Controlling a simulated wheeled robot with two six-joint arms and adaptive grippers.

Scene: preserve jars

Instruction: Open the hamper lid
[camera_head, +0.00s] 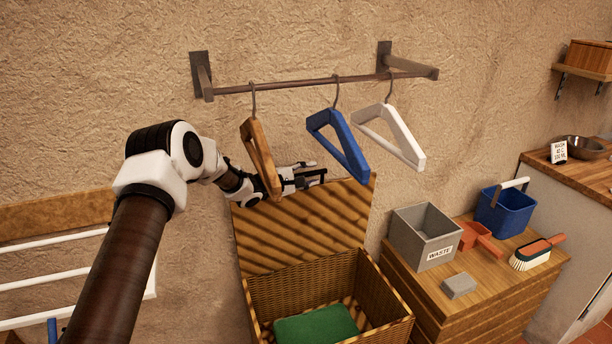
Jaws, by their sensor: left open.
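The wicker hamper (258,299) stands against the wall at the bottom middle. Its lid (300,232) stands upright behind the opening, close to the wall, so the inside shows. A green folded cloth or cushion (315,326) lies inside. My left arm reaches in from the left, and my left gripper (318,170) is at the top edge of the lid, behind the hangers. Its fingers are apart, with nothing seen between them. I cannot tell whether it touches the lid. My right gripper is not in view.
A wooden hanger (259,155), a blue hanger (338,143) and a white hanger (390,133) hang from a wall rail (290,84) above the lid. A grey waste bin (425,237), blue bucket (505,211), brush (536,254) and grey block (459,286) stand on a wooden chest at right.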

